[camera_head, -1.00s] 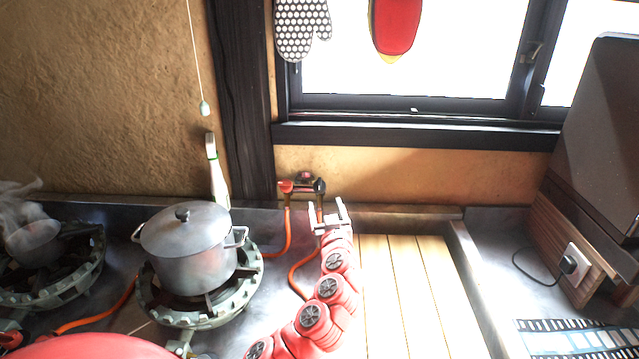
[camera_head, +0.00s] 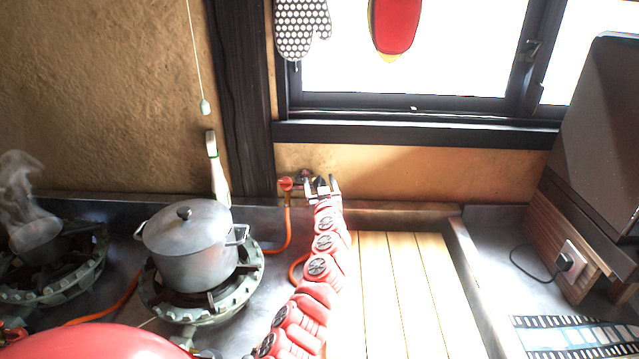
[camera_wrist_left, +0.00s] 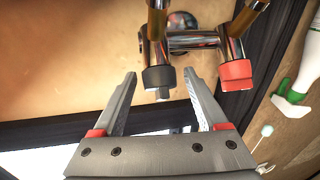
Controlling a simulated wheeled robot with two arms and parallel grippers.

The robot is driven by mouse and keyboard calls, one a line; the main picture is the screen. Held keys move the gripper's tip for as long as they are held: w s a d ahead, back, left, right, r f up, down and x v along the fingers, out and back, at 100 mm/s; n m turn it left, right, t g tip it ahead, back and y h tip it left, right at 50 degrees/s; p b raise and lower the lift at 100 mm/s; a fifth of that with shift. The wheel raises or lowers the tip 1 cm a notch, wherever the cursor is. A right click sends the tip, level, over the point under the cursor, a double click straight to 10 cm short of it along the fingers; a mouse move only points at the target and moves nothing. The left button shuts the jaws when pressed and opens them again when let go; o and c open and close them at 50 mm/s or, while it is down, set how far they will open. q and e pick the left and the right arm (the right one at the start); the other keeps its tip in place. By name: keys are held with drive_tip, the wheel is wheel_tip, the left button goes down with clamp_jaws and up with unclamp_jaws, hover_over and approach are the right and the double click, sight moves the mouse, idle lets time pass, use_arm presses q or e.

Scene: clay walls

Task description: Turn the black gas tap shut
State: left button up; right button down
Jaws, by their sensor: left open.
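The black gas tap (camera_head: 321,183) is on the wall pipe below the window, to the right of a red tap (camera_head: 286,184). In the left wrist view the black tap (camera_wrist_left: 158,78) sits at the end of a chrome pipe, with the red tap (camera_wrist_left: 236,72) to its right. My left gripper (camera_head: 320,187) is open at the black tap. In the left wrist view its fingertips (camera_wrist_left: 160,74) are on either side of the black tap, with gaps visible. Whether the fingers reach to its depth is hard to tell. My right gripper is not in view.
Orange hoses (camera_head: 289,228) run below the taps. A green-and-white bottle (camera_head: 217,170) leans by the dark post. Wooden slats (camera_head: 400,290) lie to the right.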

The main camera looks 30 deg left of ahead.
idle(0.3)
use_arm(q)
clamp_jaws()
idle(0.3)
